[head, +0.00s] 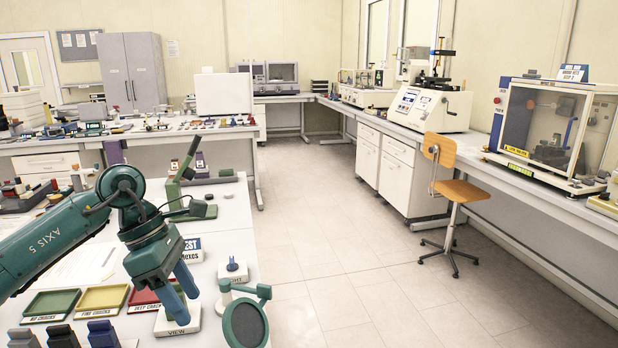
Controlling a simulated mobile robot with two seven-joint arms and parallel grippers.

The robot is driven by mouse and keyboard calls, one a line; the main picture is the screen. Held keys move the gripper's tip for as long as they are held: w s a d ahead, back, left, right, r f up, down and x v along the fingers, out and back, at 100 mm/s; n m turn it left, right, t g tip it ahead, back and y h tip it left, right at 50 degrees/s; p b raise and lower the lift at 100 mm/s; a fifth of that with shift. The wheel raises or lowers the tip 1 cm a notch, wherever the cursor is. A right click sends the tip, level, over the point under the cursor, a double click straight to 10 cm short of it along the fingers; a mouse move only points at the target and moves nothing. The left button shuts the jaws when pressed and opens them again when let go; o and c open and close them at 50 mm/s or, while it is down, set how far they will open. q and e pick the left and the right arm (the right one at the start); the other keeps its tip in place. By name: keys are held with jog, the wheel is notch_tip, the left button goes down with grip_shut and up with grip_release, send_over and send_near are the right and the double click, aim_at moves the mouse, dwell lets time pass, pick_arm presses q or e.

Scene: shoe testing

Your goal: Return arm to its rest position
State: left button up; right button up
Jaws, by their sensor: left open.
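My left arm comes in from the left edge, teal, marked "AXIS 5". Its left gripper (180,295) points down over the front table (225,215), with two blue fingers apart. The fingertips show over a white block (178,324) labelled "VIEW". I see nothing held between the fingers; whether they touch the block I cannot tell. My right gripper is not in view.
Green, yellow and red trays (102,299) lie left of the gripper. A round dark green disc on a stand (245,322) and a small white-based stand (232,268) are to its right. An orange chair (455,190) stands on open floor.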

pick_arm(q)
jog(key=s+d+f+n+t+h+b, duration=0.1)
jog(key=s+d+f+n+h, duration=0.1)
jog(key=s+d+n+h, duration=0.5)
jog(key=d+f+n+t+h+b, duration=0.15)
jog(key=d+n+h, duration=0.35)
jog(key=d+h, duration=0.6)
jog(key=w+a+f+n+t+y, duration=0.1)
jog(key=a+f+n+t+y, duration=0.2)
jog(key=f+n+t+y, duration=0.7)
jog(key=a+f+n+t+y, duration=0.25)
jog(key=n+t, duration=0.25)
jog(key=n, duration=1.1)
jog(key=s+a+f+n+g+y, duration=0.3)
jog(key=s+f+n, duration=0.2)
jog(key=f, duration=0.3)
jog(key=s+a+f+n+g+y+b, duration=0.1)
jog(key=s+a+f+n+g+y, duration=0.2)
jog(key=s+f+n, duration=0.3)
notch_tip(320, 180, down, 4)
jog(key=shift+s+a+r, duration=0.2)
jog(key=shift+s+a, duration=0.4)
jog(key=shift+s, duration=0.3)
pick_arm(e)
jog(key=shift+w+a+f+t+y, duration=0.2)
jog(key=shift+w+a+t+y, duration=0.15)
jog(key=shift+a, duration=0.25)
